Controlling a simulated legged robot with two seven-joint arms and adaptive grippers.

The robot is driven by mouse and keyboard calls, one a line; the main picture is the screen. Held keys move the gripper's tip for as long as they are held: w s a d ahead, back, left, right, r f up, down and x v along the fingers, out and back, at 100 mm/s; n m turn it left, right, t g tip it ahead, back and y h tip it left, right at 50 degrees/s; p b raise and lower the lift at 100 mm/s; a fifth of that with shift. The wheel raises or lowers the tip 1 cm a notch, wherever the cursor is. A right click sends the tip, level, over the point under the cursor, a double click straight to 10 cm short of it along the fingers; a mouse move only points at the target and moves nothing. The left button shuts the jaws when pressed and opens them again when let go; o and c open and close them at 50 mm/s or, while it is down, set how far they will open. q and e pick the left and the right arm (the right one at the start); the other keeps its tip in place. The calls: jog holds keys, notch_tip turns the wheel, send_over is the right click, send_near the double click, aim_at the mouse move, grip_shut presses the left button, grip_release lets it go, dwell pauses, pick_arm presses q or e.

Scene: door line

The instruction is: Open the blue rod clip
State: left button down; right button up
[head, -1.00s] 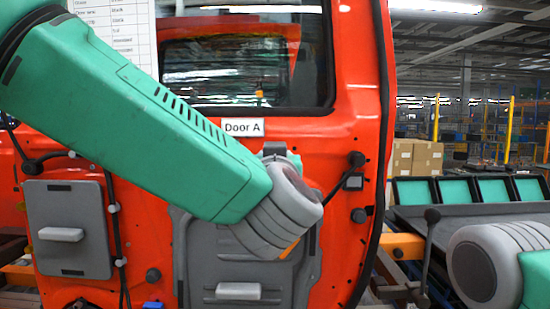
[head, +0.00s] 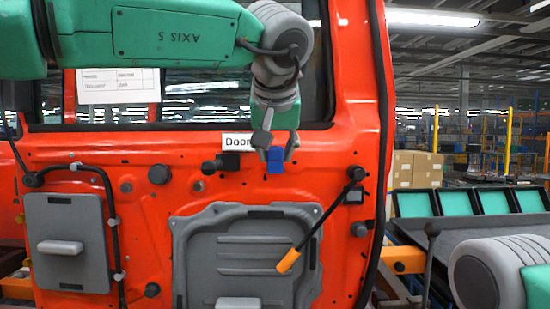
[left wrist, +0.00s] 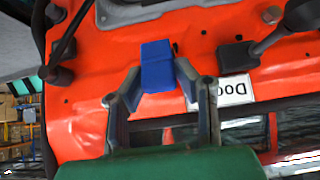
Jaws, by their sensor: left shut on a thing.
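The blue rod clip (head: 276,160) is a small block on the orange-red door, under the window and beside the door label. In the left wrist view the clip (left wrist: 157,66) shows as two stepped blue parts; I cannot tell whether its lid is raised. My left gripper (head: 274,150) comes down from above and is shut on the clip. In the left wrist view its fingers (left wrist: 158,85) stand on either side of the clip. A black rod with an orange tip (head: 289,261) slants down-left from a black mount on the door, apart from the clip. My right gripper is out of view.
A black block (head: 228,162) sits left of the clip, by the partly covered label (head: 236,142). Grey panels (head: 190,255) and a black cable lie below and left. Bins with green panels (head: 455,202) and cartons (head: 417,169) stand at the right, beyond the door edge.

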pick_arm(q)
jog(key=shift+w+r+g, duration=0.35)
jog(key=shift+g, duration=0.55)
jog(key=shift+r, duration=0.1)
jog(key=c, duration=1.2)
grip_release()
jog(key=shift+w, duration=0.1)
jog(key=shift+w+d, duration=0.1)
jog(key=shift+w, duration=0.1)
jog(key=shift+s+r, duration=0.25)
jog(key=shift+s, duration=0.05)
jog(key=shift+g, duration=0.3)
jog(key=v, duration=1)
jog(key=shift+s+d+r, duration=0.1)
jog(key=shift+d+r, duration=0.1)
jog(key=shift+r, duration=0.15)
